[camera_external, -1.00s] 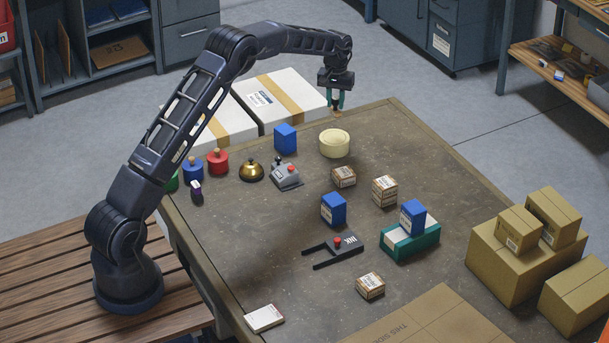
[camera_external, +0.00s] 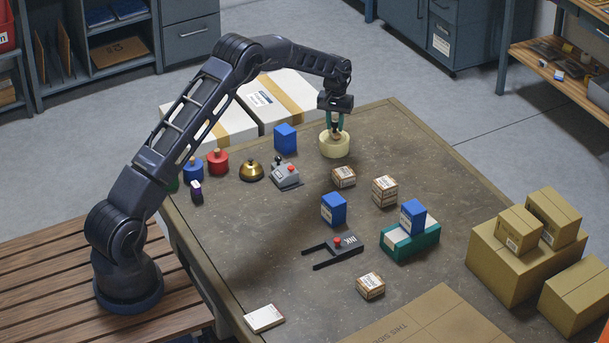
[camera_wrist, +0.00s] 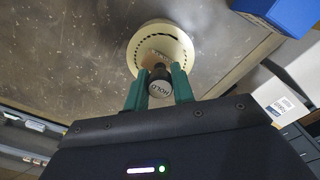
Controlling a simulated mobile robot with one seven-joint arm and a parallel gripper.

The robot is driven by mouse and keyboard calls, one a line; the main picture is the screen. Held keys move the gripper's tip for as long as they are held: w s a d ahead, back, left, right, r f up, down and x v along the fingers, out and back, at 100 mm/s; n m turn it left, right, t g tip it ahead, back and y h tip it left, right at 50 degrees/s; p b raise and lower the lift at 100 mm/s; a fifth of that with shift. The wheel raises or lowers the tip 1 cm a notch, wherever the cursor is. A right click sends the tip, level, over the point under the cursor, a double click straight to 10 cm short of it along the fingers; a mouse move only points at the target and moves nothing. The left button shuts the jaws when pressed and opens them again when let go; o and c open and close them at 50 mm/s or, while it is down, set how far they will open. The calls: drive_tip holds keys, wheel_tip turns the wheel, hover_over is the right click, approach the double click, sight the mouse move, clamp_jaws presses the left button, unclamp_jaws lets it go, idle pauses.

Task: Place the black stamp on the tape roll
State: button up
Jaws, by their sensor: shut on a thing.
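My gripper (camera_external: 335,128) is shut on the black stamp (camera_wrist: 159,84), gripping its dark round knob marked HOLD between the green fingers. The stamp's brown lower part shows beyond the knob in the wrist view. The cream tape roll (camera_external: 334,149) lies flat near the table's far edge. In the wrist view the tape roll (camera_wrist: 139,46) surrounds the stamp's lower part in the picture. The gripper is right over the roll; whether the stamp touches it I cannot tell. In the external view the fingers mostly hide the stamp.
A blue box (camera_external: 285,138) stands left of the roll, and a grey device (camera_external: 286,174) with a red button sits in front of that box. A small carton (camera_external: 343,177) lies in front of the roll. A brass bell (camera_external: 251,170) and red stamp (camera_external: 218,161) are further left.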

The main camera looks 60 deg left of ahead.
sight(335, 120)
drive_tip(key=o, duration=1)
drive_tip(key=shift+f, duration=0.1)
wheel_tip(335, 120, up, 12)
drive_tip(key=shift+r, duration=0.2)
